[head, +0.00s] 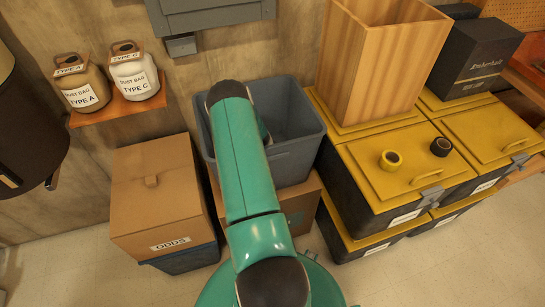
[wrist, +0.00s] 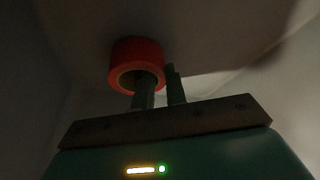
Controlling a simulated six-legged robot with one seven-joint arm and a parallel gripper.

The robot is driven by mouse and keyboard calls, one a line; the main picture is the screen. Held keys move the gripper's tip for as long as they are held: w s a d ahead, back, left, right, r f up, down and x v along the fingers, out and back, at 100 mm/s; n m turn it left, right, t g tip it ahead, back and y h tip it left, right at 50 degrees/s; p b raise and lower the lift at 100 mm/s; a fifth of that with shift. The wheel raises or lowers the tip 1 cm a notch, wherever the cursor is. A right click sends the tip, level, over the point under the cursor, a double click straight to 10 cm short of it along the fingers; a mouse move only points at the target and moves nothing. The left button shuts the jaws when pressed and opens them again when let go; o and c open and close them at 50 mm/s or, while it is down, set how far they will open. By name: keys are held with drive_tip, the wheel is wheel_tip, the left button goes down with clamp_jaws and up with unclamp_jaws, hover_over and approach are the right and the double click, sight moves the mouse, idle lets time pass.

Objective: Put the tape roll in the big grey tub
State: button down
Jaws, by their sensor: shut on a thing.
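The big grey tub (head: 298,120) stands on a cardboard box against the wall in the head view. My green arm reaches over it and its end goes down into the tub, so the gripper is hidden there. In the wrist view my gripper (wrist: 160,84) is shut on a red tape roll (wrist: 137,52). One finger runs up to the roll's hole and the other is at its right side. Dim grey surfaces surround the roll; whether it touches the tub's floor or walls I cannot tell.
An ODDS box (head: 158,197) is left of the tub, below a shelf (head: 118,106) with two dust-bag jars.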

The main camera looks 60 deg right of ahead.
drive_tip(key=shift+f, duration=0.2)
drive_tip(key=c, duration=1.4)
unclamp_jaws()
drive_tip(key=shift+c, duration=0.2)
drive_tip(key=shift+r, duration=0.1)
drive_tip(key=v, duration=1.2)
drive_tip(key=shift+w+a, duration=0.1)
drive_tip(key=shift+w, duration=0.05)
